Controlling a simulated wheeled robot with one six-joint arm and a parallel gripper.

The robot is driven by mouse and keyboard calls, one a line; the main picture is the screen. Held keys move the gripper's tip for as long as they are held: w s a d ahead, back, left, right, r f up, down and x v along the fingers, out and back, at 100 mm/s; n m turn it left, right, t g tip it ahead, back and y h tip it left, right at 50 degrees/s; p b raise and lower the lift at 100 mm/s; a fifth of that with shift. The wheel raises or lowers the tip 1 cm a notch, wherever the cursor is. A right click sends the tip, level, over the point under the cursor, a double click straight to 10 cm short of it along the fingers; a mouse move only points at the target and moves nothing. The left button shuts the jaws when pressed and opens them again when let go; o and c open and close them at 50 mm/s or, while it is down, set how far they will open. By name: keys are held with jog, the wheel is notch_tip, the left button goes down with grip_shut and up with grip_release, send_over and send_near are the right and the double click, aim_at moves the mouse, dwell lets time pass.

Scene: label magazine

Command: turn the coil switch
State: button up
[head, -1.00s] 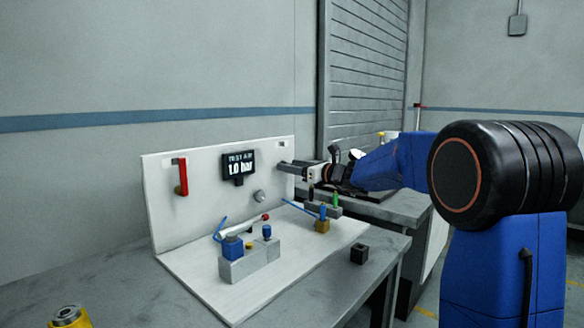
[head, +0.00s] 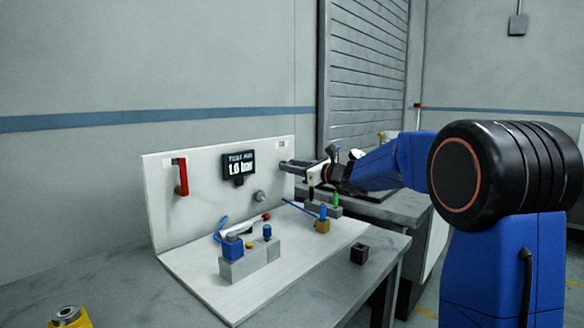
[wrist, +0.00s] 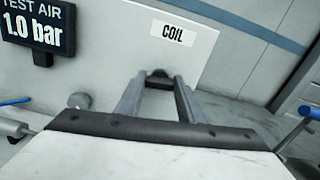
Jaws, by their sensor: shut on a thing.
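The coil switch (wrist: 159,73) is a small dark knob on the white upright panel, just below the COIL label (wrist: 172,34) in the wrist view. My gripper (wrist: 160,80) is shut on the switch, with one grey finger on each side of it. The fingers hide most of the knob. In the head view my gripper (head: 284,166) reaches the right end of the panel from the right, and the switch itself is hidden. The wrist view is tilted against the panel.
The display (head: 239,166) reads 1.0 bar. A red lever (head: 182,176) and a round grey knob (head: 259,196) are also on the panel (head: 160,220). A grey block (head: 249,262) with blue parts and a black cube (head: 359,253) stand in front.

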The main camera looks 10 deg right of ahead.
jog(key=shift+a+n, duration=0.1)
jog(key=shift+n, duration=3.4)
jog(key=shift+s+f, duration=0.1)
jog(key=o, duration=1.1)
jog(key=shift+c, duration=0.2)
jog(key=v, duration=1.7)
jog(key=shift+s, duration=0.15)
